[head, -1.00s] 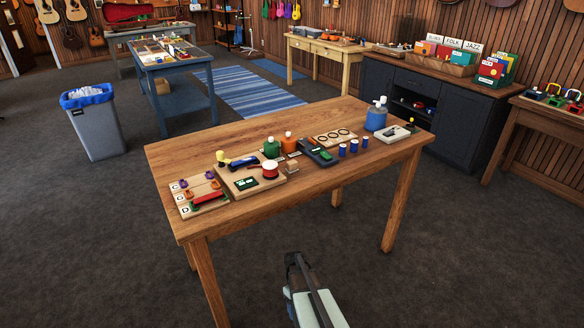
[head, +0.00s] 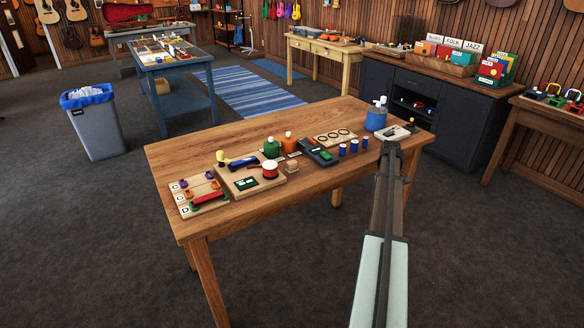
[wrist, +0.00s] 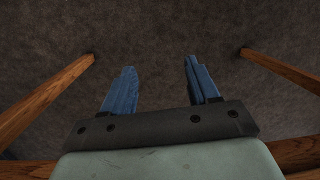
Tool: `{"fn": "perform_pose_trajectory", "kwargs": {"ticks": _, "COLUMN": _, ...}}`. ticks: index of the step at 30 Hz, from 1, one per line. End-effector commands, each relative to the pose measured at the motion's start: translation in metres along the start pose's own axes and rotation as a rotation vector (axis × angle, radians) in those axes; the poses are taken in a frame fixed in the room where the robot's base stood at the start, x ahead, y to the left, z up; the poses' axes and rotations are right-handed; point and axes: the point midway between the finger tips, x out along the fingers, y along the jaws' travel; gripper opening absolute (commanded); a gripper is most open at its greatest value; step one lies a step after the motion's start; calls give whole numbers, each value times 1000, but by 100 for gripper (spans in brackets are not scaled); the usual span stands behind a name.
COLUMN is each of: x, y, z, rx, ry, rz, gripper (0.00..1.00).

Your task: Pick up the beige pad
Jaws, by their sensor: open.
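A small beige block-like piece (head: 291,168) lies on the wooden table, right of the red-topped round item. It is the likeliest beige pad, though it is too small to be sure. A flat cream piece (head: 396,132) with a dark knob lies near the table's right end, partly behind my arm. My gripper (wrist: 160,65) shows in the wrist view with two blue fingers apart and nothing between them. Bare floor and table legs are behind the fingers there; neither beige piece shows. In the head view my arm reaches up at the table's right side; the fingers cannot be made out.
The wooden table (head: 225,143) also holds a board with lettered clips (head: 198,194), green (head: 271,149) and orange bottles (head: 289,145), a dark device (head: 315,153), several small blue cylinders (head: 353,146) and a blue jar (head: 376,119). The table's front right is clear.

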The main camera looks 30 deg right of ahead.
Motion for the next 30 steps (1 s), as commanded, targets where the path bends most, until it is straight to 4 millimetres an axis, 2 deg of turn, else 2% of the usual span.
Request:
{"fn": "perform_pose_trajectory", "kwargs": {"ticks": 1, "x": -24, "y": 14, "z": 3, "rx": -27, "ry": 9, "rz": 11, "gripper": 60}}
{"fn": "perform_pose_trajectory", "kwargs": {"ticks": 5, "x": -73, "y": 27, "z": 4, "rx": -128, "ry": 22, "rz": 35, "gripper": 60}}
{"fn": "perform_pose_trajectory", "kwargs": {"ticks": 8, "x": -109, "y": 26, "z": -6, "rx": -228, "ry": 31, "rz": 54, "gripper": 60}}
{"fn": "perform_pose_trajectory", "kwargs": {"ticks": 11, "x": -145, "y": 13, "z": -28, "rx": -360, "ry": 37, "rz": 75, "gripper": 60}}
{"fn": "perform_pose_trajectory", "kwargs": {"ticks": 13, "x": -169, "y": -5, "z": -52, "rx": -479, "ry": 41, "rz": 91, "gripper": 60}}
{"fn": "perform_pose_trajectory", "kwargs": {"ticks": 18, "x": -210, "y": -61, "z": -110, "rx": -746, "ry": 43, "rz": 121, "gripper": 60}}
{"fn": "perform_pose_trajectory", "kwargs": {"ticks": 24, "x": -243, "y": -142, "z": -178, "rx": -1057, "ry": 42, "rz": 150, "gripper": 60}}
{"fn": "perform_pose_trajectory", "kwargs": {"ticks": 30, "x": -264, "y": -209, "z": -222, "rx": -1292, "ry": 38, "rz": 172, "gripper": 60}}
